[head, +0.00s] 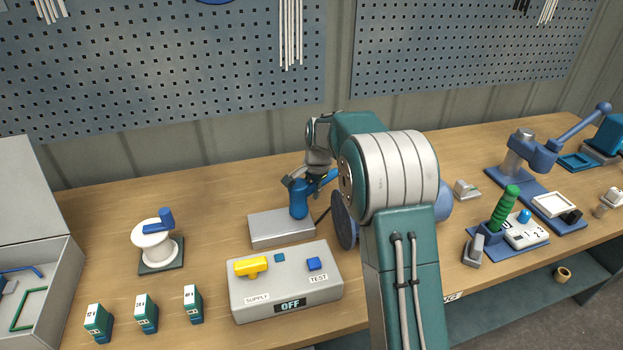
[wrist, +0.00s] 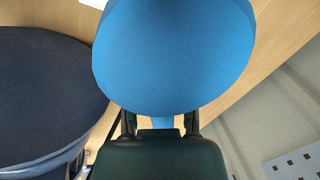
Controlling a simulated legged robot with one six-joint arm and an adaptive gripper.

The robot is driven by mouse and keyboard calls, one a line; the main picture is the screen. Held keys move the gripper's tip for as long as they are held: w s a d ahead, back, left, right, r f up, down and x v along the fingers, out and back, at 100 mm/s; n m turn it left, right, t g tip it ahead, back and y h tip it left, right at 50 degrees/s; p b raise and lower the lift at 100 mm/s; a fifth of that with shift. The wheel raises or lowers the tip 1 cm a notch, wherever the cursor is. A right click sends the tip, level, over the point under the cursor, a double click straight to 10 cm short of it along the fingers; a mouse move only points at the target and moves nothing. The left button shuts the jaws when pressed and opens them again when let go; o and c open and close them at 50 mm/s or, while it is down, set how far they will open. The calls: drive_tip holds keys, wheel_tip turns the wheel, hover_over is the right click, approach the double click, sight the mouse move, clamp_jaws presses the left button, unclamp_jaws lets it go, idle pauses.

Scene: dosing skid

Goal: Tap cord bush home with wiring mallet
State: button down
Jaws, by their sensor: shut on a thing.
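My gripper (head: 312,179) is shut on a blue mallet (head: 299,201), above the rear of the bench. In the wrist view the mallet's rounded blue head (wrist: 175,55) fills the upper middle, and its narrow handle (wrist: 161,122) runs down between my fingers. In the head view the mallet head is over the right part of a low grey block (head: 275,232). I cannot tell whether it touches the block. A dark cord shows just right of the block. The cord bush is not discernible; the mallet and my arm may hide it.
A dark blue disc (head: 343,222) stands close right of the block, partly behind my arm; it looms left in the wrist view (wrist: 50,95). A grey supply box (head: 286,285) reading OFF lies in front. A white spool (head: 156,246) stands left. Bench between spool and block is clear.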

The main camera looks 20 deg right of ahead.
sight(311, 184)
drive_tip(key=shift+f, duration=0.55)
drive_tip(key=shift+r, duration=2.1)
drive_tip(key=shift+r+t, duration=0.15)
drive_tip(key=shift+t, duration=0.15)
drive_tip(key=x, duration=0.2)
drive_tip(key=s+x, duration=0.1)
drive_tip(key=x, duration=0.2)
drive_tip(key=shift+d, duration=0.15)
drive_tip(key=shift+w+v, duration=0.2)
drive_tip(key=shift+v, duration=0.8)
drive_tip(key=shift+w+v, duration=0.25)
drive_tip(key=shift+v, duration=0.7)
drive_tip(key=shift+r, duration=0.2)
